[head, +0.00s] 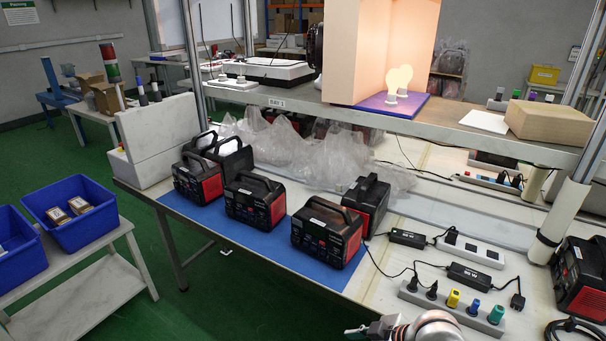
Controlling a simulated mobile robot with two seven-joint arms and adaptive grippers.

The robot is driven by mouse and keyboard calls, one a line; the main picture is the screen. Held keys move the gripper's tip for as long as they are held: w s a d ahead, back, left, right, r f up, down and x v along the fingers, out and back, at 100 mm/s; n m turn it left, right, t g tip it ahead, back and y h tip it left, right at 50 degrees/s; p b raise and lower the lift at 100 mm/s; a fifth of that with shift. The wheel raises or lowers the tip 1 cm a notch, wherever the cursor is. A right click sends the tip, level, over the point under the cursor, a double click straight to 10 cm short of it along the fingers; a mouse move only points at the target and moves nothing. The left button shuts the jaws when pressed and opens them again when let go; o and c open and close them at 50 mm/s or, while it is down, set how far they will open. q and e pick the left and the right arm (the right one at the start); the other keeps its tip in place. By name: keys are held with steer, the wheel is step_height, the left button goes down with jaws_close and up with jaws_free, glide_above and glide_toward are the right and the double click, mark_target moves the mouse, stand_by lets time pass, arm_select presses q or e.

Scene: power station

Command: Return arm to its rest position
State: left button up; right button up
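A silver and white part of my arm (436,328) shows at the bottom edge, right of the middle. It appears to be my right arm. My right gripper (360,330) points left from it, beside the front edge of the workbench (372,290). The gripper is small and partly cut off by the frame, so its fingers cannot be made out clearly. I see nothing held in it. My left arm and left gripper are not in view.
Several black and red power stations (328,232) stand on a blue mat (276,250). A power strip (452,306) with coloured plugs lies close to my arm. Adapters (468,275) and cables lie behind it. Blue bins (72,212) stand at left. Green floor is free in front.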

steer(key=s+d+f+m+t+h, duration=0.2)
steer(key=s+d+f+m, duration=0.2)
steer(key=s, duration=0.3)
steer(key=s+d+f+m+t+h, duration=0.2)
steer(key=s+d+f+m+t, duration=0.1)
steer(key=s+d+f, duration=0.3)
steer(key=shift+s+d+f+m, duration=0.25)
steer(key=shift+s+d+m, duration=0.35)
steer(key=shift+s, duration=0.45)
